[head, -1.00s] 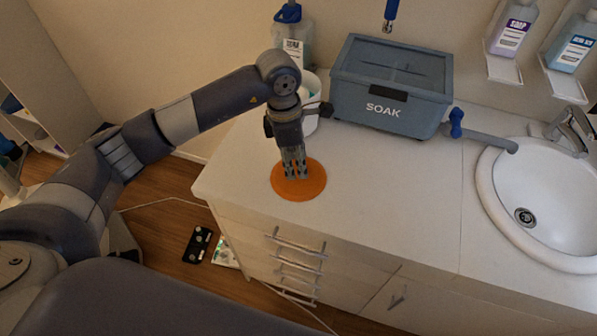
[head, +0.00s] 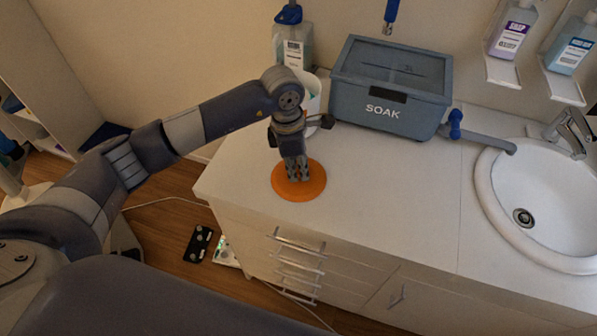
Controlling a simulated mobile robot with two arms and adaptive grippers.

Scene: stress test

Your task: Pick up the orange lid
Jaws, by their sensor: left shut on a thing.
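The orange lid (head: 299,191) is a flat round disc on the white counter, near its left front edge. My left gripper (head: 298,178) points down over the middle of the lid, with its fingertips at the lid's top. It is shut on the lid, though the fingers hide the spot they grip. I cannot tell whether the lid is lifted off the counter. My right gripper is not in the head view.
A blue-grey SOAK box (head: 388,90) stands at the back. A white container (head: 311,93) and a dispenser bottle (head: 292,42) stand behind my left wrist. A sink (head: 545,200) is at the right. The counter (head: 390,190) between lid and sink is clear.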

